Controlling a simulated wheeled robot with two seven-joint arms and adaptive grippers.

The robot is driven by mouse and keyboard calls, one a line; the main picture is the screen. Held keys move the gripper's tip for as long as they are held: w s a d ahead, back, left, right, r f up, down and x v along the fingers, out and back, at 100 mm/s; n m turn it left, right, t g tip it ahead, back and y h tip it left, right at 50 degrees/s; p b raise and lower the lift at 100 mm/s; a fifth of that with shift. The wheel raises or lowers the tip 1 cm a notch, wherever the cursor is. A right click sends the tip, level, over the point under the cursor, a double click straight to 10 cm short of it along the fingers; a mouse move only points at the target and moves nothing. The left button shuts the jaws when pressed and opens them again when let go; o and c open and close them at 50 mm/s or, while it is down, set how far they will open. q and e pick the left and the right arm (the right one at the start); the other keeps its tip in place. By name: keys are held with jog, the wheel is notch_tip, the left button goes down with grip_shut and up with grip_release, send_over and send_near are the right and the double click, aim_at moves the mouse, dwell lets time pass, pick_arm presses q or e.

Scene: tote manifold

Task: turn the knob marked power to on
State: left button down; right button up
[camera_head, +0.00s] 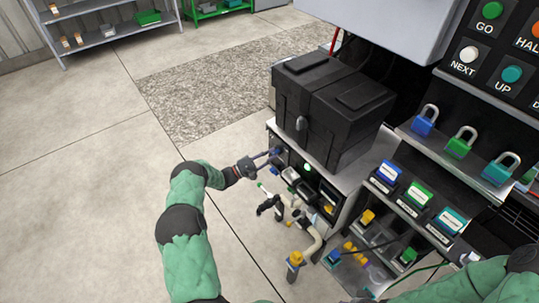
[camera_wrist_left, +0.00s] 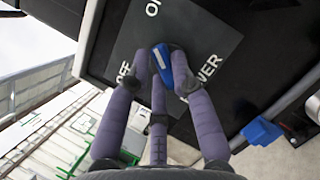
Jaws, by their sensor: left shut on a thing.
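The blue power knob (camera_wrist_left: 180,70) sits on a dark square plate (camera_wrist_left: 215,40) in the left wrist view. The plate reads OFF at the left, POWER at the lower right, and a cut-off word, likely ON, at the top. My left gripper (camera_wrist_left: 161,66) has its purple-grey fingers closed around the knob, one on each side. In the head view my left gripper (camera_head: 272,155) reaches the left end of the steel cabinet's front. My right gripper is not in view; only part of that arm shows at bottom right.
A black case (camera_head: 335,105) stands on top of the cabinet. A green light (camera_head: 307,167), pipes and a yellow-topped valve (camera_head: 296,258) are right of the left gripper. Padlocks (camera_head: 460,142) line a shelf at right. The floor at left is clear.

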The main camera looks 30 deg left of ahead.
pick_arm(q)
jog(key=shift+m+g+h, duration=0.4)
jog(key=shift+m+g, duration=0.1)
jog(key=shift+m, duration=0.6)
jog(key=c, duration=1.1)
grip_release()
jog(key=shift+o, duration=0.2)
jog(key=v, duration=1.2)
jog(key=shift+d, duration=0.1)
